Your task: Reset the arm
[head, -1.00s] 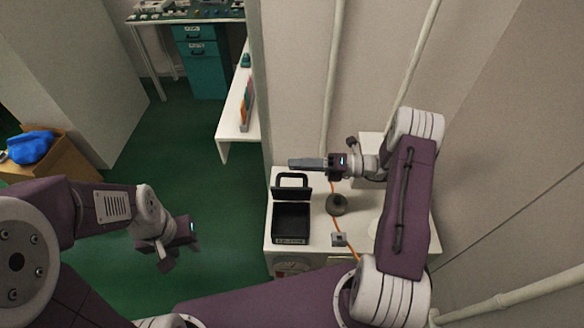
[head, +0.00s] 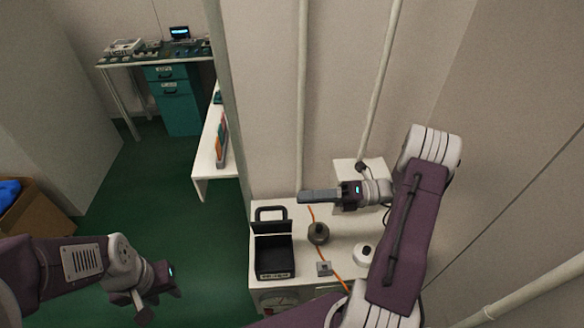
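My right arm reaches in from the lower right and bends back over the white bench. Its gripper (head: 318,197) points left above the bench, with nothing seen in it. Its fingers look like one dark block, so I cannot tell whether they are apart. My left arm comes in from the left edge. Its gripper (head: 158,296) hangs low over the green floor, angled to the lower right, and its fingertips are hard to make out.
The white bench (head: 262,220) bears an open black case (head: 274,258), a dark round knob (head: 318,233), a small grey block (head: 324,268), an orange cord and a white round part (head: 364,254). A wall stands behind. A cardboard box (head: 38,215) is at left. Green floor is clear between.

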